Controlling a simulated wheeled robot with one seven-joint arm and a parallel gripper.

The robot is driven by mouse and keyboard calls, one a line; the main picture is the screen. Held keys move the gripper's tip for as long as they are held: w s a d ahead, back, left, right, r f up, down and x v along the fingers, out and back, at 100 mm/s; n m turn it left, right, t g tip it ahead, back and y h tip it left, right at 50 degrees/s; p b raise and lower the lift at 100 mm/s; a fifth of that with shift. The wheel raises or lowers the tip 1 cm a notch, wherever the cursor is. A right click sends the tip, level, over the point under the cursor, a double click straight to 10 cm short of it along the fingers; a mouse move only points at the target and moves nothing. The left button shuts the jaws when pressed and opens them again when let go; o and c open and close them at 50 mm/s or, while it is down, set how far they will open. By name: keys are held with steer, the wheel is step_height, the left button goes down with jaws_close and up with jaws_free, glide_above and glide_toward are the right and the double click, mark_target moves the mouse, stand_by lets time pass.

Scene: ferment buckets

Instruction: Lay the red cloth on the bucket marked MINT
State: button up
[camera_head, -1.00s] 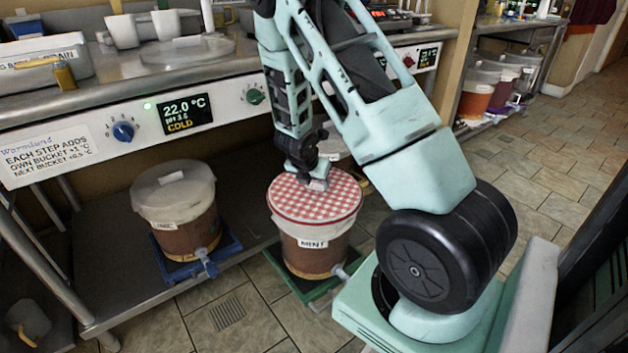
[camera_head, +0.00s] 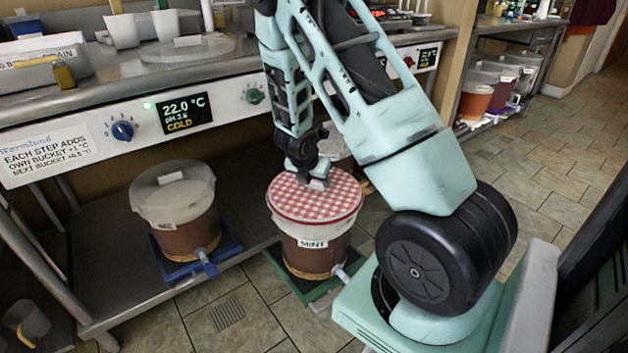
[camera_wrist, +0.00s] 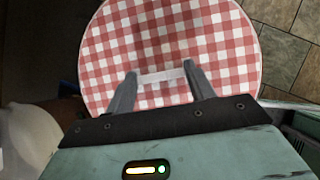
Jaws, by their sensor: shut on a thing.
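The red-and-white checked cloth (camera_head: 338,203) lies over the top of the bucket marked MINT (camera_head: 313,262), as a round cover reaching its rim. The bucket holds brown liquid and stands upright on a green base. My gripper (camera_head: 317,183) is down at the middle of the cloth, shut on a small pale strip at the cloth's centre. In the wrist view the cloth (camera_wrist: 215,45) fills the top of the picture, with my gripper's two fingers (camera_wrist: 162,76) on either side of the pale strip. The underside of the cloth is hidden.
A second bucket (camera_head: 182,225) with a whitish cover stands to the left on a blue base, and another pale lid shows partly behind my arm. The steel counter (camera_head: 100,92) with its control panel runs above. Several buckets stand at the far right. Tiled floor is clear at the right.

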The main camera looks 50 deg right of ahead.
steer(key=shift+f+b, duration=0.85)
steer(key=shift+b, duration=0.5)
stand_by(2.1)
steer(key=o, duration=1.5)
steer(key=shift+o, duration=0.2)
steer(key=shift+r, duration=0.2)
steer(key=shift+r+p, duration=3.15)
steer(key=shift+r, duration=0.2)
